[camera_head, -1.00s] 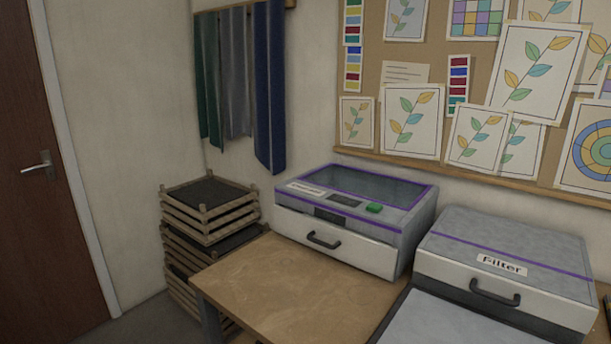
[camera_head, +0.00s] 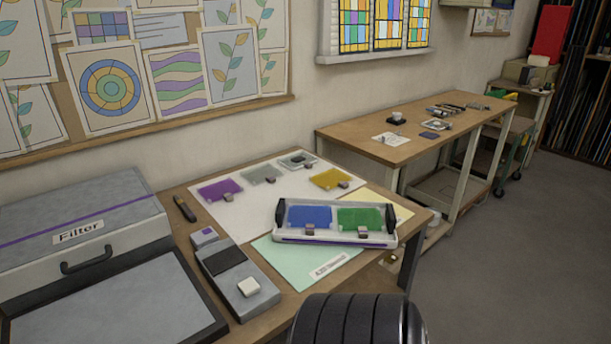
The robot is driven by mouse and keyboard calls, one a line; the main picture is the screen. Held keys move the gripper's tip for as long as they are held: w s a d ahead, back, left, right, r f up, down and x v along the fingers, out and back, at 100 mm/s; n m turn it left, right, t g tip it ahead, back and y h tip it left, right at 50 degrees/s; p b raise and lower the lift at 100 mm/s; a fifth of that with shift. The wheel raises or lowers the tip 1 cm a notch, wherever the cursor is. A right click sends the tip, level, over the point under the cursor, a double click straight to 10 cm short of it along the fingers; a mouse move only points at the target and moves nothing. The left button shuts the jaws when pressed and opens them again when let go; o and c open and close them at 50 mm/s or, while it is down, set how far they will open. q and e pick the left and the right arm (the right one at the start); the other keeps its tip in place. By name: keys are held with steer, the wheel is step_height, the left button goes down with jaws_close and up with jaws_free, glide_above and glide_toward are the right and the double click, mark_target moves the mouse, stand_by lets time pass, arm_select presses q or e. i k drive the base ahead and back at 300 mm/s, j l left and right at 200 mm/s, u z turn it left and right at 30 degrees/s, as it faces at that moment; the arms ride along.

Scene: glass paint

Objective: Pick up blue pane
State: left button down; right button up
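The blue pane (camera_head: 310,215) lies in the left part of a clear tray (camera_head: 285,239) with black end grips, near the right end of the table. A small block-like tab sits at its front edge. A green pane (camera_head: 360,217) lies beside it on the right in the same tray. A dark ribbed rounded part, likely of my own arm, shows at the bottom centre, in front of the table. Neither gripper's fingers are in view.
Purple (camera_head: 220,190), grey (camera_head: 262,174) and yellow (camera_head: 330,179) panes lie on a white sheet behind the tray. A grey device (camera_head: 237,278) and the Filter box (camera_head: 80,230) stand to the left. A second table (camera_head: 400,150) stands behind right; open floor lies right.

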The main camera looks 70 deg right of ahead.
mark_target(309, 216)
steer(key=z, duration=2.35)
